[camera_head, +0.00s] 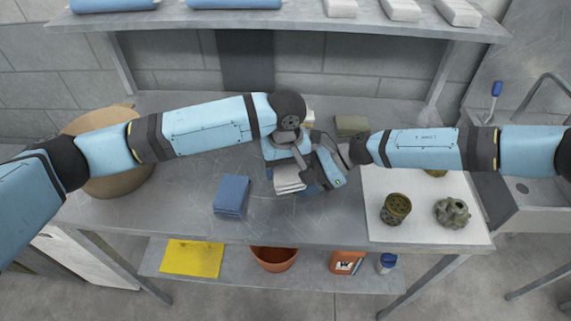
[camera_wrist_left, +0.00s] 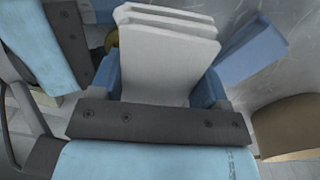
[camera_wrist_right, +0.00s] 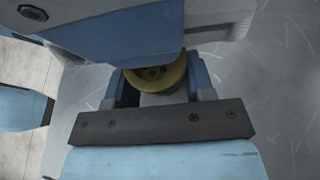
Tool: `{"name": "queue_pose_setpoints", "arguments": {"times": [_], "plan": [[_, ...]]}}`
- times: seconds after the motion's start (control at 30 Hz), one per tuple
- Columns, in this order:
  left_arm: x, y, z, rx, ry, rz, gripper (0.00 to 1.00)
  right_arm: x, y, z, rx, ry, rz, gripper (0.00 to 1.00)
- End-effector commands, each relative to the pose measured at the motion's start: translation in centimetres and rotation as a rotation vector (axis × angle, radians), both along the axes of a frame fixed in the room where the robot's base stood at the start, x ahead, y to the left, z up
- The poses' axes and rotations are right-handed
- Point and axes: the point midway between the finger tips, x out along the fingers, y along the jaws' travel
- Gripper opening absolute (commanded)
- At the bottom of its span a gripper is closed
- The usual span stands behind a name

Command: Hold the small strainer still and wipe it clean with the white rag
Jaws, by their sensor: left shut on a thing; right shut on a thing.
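The white rag (camera_head: 289,180) is a folded stack between the fingers of my left gripper (camera_wrist_left: 165,88), above the middle of the table; it fills much of the left wrist view (camera_wrist_left: 165,55). My right gripper (camera_wrist_right: 155,88) is shut on the small strainer (camera_wrist_right: 158,74), a round olive-yellow piece with dark holes, seen in the right wrist view. The two grippers are close together, and in the head view the strainer is hidden behind them. I cannot tell whether rag and strainer touch.
A folded blue cloth (camera_head: 231,196) lies on the table (camera_head: 195,215) left of the grippers. A white mat (camera_head: 415,230) at right bears an olive cup-like part (camera_head: 396,208) and a knobbly part (camera_head: 452,212). A tan bin (camera_head: 118,183) stands left, a sink (camera_head: 525,188) right.

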Motion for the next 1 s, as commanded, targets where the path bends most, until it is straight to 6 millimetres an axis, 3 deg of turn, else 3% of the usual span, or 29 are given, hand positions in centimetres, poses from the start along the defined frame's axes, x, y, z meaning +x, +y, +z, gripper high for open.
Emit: {"name": "queue_pose_setpoints", "arguments": {"times": [1.0], "plan": [[0.39, 0.1, -0.75, -0.001, 0.0, 0.0, 0.51, 0.01, -0.01, 0.01, 0.0, 0.0, 0.0, 0.36]]}}
